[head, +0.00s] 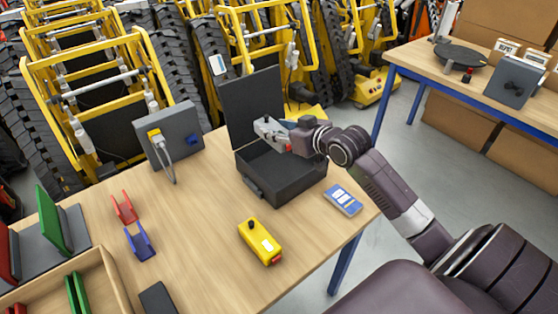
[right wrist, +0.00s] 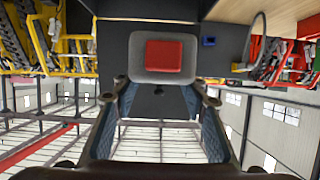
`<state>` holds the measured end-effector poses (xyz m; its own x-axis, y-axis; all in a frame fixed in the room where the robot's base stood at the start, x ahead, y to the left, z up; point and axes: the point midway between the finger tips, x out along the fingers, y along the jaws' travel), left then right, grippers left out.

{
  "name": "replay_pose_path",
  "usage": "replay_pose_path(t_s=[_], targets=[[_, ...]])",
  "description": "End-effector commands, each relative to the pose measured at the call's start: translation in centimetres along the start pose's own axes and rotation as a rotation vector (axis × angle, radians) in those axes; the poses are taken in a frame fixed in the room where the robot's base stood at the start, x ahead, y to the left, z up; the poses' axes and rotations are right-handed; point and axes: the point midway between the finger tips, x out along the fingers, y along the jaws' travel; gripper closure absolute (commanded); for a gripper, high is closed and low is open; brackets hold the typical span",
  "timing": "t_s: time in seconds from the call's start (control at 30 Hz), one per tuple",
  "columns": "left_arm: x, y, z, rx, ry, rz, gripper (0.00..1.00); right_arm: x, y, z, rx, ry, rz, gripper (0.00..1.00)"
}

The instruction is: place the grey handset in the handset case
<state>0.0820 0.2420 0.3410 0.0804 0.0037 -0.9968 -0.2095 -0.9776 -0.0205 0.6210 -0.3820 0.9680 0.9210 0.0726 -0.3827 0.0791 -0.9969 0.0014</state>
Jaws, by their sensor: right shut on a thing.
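The grey handset (head: 268,133) with a red patch is held in my right gripper (head: 290,130), above the open black handset case (head: 284,184). The case stands on the wooden table with its lid (head: 252,100) raised at the back. In the right wrist view, the handset (right wrist: 143,70) with its red square face is between the two fingertips (right wrist: 165,92). The handset appears apart from the case floor. Part of the case's inside is hidden behind my gripper and the handset. My left gripper is not in view.
On the table (head: 205,225) are a grey box (head: 178,124) with a cable, a yellow remote (head: 260,243), a blue-and-white device (head: 343,200), and red (head: 124,208) and blue (head: 139,242) holders. A wooden tray (head: 112,280) is at lower left. Tracked carriers stand behind.

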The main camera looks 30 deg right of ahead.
Motion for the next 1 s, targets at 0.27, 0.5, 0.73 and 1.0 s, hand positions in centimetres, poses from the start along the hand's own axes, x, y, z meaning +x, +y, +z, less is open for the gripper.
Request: replay_pose_path(t_s=[0.27, 0.5, 0.73, 1.0], targets=[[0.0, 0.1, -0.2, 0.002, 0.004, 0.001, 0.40, 2.5, 0.0, 6.0, 0.001, 0.000, 0.001, 0.92], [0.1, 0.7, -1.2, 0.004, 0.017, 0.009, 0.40, 3.3, 0.1, 8.1, 0.000, 0.001, 0.001, 0.92], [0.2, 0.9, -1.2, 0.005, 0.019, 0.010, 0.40, 4.5, 0.1, 10.8, -0.001, 0.003, 0.002, 0.92], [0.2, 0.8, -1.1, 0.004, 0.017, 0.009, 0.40, 4.6, 0.1, 11.0, -0.002, 0.004, 0.002, 0.92]])
